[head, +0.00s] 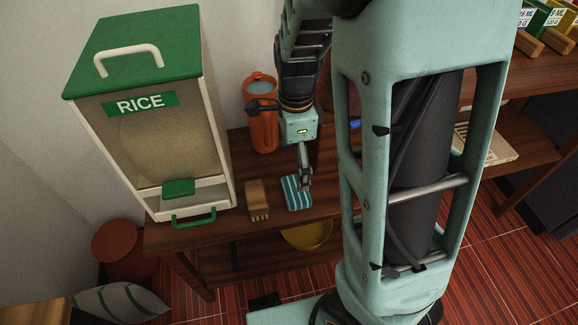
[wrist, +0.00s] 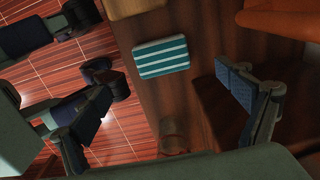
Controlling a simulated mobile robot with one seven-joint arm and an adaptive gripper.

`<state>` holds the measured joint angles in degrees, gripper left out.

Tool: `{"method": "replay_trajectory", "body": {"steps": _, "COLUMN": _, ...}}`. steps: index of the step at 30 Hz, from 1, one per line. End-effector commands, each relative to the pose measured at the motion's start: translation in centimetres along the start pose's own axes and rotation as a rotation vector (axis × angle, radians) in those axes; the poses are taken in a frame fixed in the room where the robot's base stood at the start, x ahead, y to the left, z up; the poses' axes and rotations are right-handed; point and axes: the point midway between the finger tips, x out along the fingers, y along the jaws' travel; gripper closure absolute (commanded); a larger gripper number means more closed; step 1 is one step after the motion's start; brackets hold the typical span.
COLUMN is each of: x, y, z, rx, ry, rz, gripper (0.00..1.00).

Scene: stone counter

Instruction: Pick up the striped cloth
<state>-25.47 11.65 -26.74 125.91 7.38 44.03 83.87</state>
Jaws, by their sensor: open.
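The striped cloth (head: 298,193) is a small, flat teal block with white stripes, lying on the dark wooden table near its front edge. In the wrist view the cloth (wrist: 161,57) lies flat and fully visible, ahead of the space between my fingers. My gripper (head: 303,170) points down over the cloth's far part in the head view, where a finger covers a bit of it. In the wrist view my gripper (wrist: 166,76) has its fingers spread wide with nothing between them. I cannot tell its exact height above the cloth.
A tan brush (head: 258,199) lies just left of the cloth. A tall rice dispenser (head: 160,150) stands further left. An orange bottle (head: 263,125) stands behind. A yellow bowl (head: 307,235) is below the tabletop. A faint see-through object (wrist: 173,135) shows in the wrist view.

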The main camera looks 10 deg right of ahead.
Motion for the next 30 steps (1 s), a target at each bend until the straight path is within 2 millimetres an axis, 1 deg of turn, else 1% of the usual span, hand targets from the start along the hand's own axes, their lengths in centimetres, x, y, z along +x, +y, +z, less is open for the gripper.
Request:
{"method": "replay_trajectory", "body": {"steps": 1, "x": 0.9, "y": 0.1, "z": 0.0, "rx": 0.001, "ry": 0.000, "rz": 0.003, "gripper": 0.07}}
{"method": "replay_trajectory", "body": {"steps": 7, "x": 4.3, "y": 0.1, "z": -0.1, "rx": 0.002, "ry": 0.000, "rz": 0.003, "gripper": 0.07}}
{"method": "replay_trajectory", "body": {"steps": 9, "x": 4.9, "y": 0.0, "z": -0.1, "rx": 0.002, "ry": -0.001, "rz": 0.001, "gripper": 0.07}}
{"method": "replay_trajectory", "body": {"steps": 14, "x": 5.8, "y": -0.1, "z": -0.1, "rx": 0.000, "ry": -0.001, "rz": -0.001, "gripper": 0.07}}
{"method": "replay_trajectory", "body": {"steps": 22, "x": 9.6, "y": -0.3, "z": -0.2, "rx": 0.001, "ry": -0.001, "rz": 0.001, "gripper": 0.07}}
{"method": "replay_trajectory", "body": {"steps": 25, "x": 10.3, "y": -0.3, "z": -0.2, "rx": 0.001, "ry": -0.002, "rz": -0.002, "gripper": 0.07}}
{"method": "replay_trajectory", "body": {"steps": 30, "x": 10.2, "y": -0.4, "z": -0.2, "rx": 0.000, "ry": -0.002, "rz": -0.003, "gripper": 0.07}}
